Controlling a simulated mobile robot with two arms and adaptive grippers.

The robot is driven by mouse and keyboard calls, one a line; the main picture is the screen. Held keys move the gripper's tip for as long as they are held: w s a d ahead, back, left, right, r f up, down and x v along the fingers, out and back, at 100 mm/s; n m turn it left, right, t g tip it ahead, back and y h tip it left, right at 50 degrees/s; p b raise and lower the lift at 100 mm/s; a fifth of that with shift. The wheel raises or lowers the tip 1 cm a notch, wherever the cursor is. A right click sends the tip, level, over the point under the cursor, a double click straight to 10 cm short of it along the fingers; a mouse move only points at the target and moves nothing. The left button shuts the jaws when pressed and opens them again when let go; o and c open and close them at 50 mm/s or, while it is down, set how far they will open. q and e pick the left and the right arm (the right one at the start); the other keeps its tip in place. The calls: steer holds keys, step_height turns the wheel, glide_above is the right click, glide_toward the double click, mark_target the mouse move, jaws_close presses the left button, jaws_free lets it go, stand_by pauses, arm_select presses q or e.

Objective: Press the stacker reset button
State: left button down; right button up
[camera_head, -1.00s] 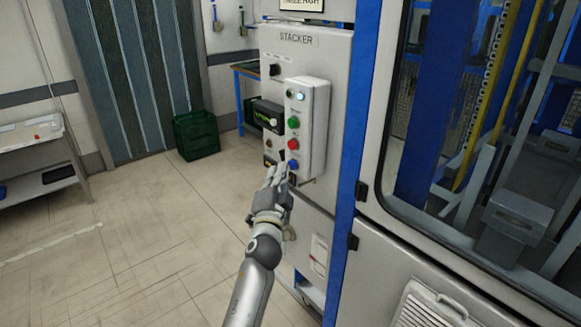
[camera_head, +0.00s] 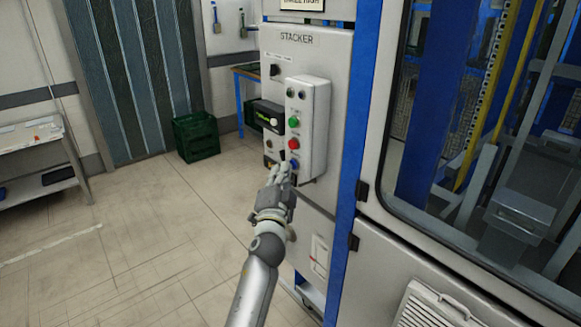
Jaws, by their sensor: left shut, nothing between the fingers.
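The stacker control panel (camera_head: 335,85) is a grey-white cabinet face marked "STACKER". A raised button box (camera_head: 318,110) on it carries a green button (camera_head: 293,122), a red button (camera_head: 293,143) and a blue button (camera_head: 295,163), one below the other. Small round indicators sit at the top of the box. No label reading "reset" is legible. My left gripper (camera_head: 283,168) is shut and empty, its fingertips at the lower end of the box close to the blue button. I cannot tell whether they touch it. My right gripper is out of view.
A black rotary switch (camera_head: 274,70) and a small display unit (camera_head: 268,115) sit left of the box. A blue post (camera_head: 352,150) and a windowed machine enclosure stand to the right. A green crate (camera_head: 197,137) stands on the floor behind. The floor at left is open.

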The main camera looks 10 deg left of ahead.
arm_select(q)
steer(key=shift+s, duration=0.1)
steer(key=shift+s+a+p, duration=0.45)
steer(key=shift+s+p, duration=0.05)
steer(key=shift+s, duration=0.1)
steer(key=s+a+p, duration=0.1)
steer(key=s, duration=0.1)
steer(key=s+a+p, duration=0.1)
steer(key=s+a, duration=0.1)
steer(key=shift+p, duration=0.3)
stand_by(0.8)
